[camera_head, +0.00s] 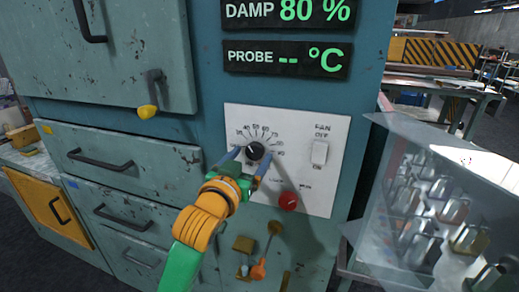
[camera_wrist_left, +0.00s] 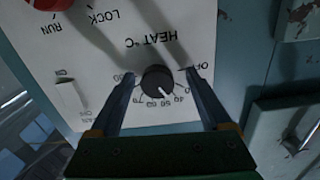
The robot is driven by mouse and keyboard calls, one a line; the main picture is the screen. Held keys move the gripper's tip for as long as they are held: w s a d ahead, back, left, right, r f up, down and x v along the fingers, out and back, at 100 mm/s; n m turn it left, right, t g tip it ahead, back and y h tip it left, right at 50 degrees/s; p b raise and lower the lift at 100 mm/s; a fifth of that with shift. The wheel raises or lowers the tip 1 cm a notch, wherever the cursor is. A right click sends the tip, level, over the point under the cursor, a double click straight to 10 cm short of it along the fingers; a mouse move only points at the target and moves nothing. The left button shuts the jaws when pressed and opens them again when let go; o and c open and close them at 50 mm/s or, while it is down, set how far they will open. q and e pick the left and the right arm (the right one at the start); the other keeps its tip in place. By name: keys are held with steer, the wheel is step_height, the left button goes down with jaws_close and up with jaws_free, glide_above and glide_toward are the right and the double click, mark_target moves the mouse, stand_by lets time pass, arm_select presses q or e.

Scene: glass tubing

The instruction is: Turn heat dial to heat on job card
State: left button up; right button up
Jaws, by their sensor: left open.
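The heat dial (camera_head: 255,151) is a round black knob on a white control panel (camera_head: 300,125). It also shows in the left wrist view (camera_wrist_left: 158,82), where the panel is upside down. Its white pointer mark faces lower right there, toward the lower numbers of the scale; the exact reading is too small to tell. My left gripper (camera_head: 252,156) is open, with its blue fingers on either side of the dial. In the left wrist view, the fingertips (camera_wrist_left: 160,76) show a gap to the dial on both sides. My right gripper is not in view. No job card is readable.
A red knob (camera_head: 288,201) and a fan switch (camera_head: 319,152) sit on the same panel. Above are the damp display (camera_head: 289,11), reading 80 %, and the blank probe display (camera_head: 286,59). A clear-covered case (camera_head: 435,195) stands at right.

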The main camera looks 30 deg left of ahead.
arm_select(q)
steer(key=shift+w+d, duration=0.1)
steer(key=shift+w, duration=0.4)
steer(key=shift+s+d+r, duration=0.1)
steer(key=shift+d, duration=0.05)
steer(key=shift+s+d+r, duration=0.1)
steer(key=shift+s+r, duration=0.1)
steer(key=shift+s, duration=0.3)
steer(key=shift+s+r, duration=0.2)
steer(key=shift+s, duration=0.3)
steer(key=shift+c, duration=0.3)
steer(key=shift+s, duration=0.15)
steer(key=c, duration=0.3)
jaws_close()
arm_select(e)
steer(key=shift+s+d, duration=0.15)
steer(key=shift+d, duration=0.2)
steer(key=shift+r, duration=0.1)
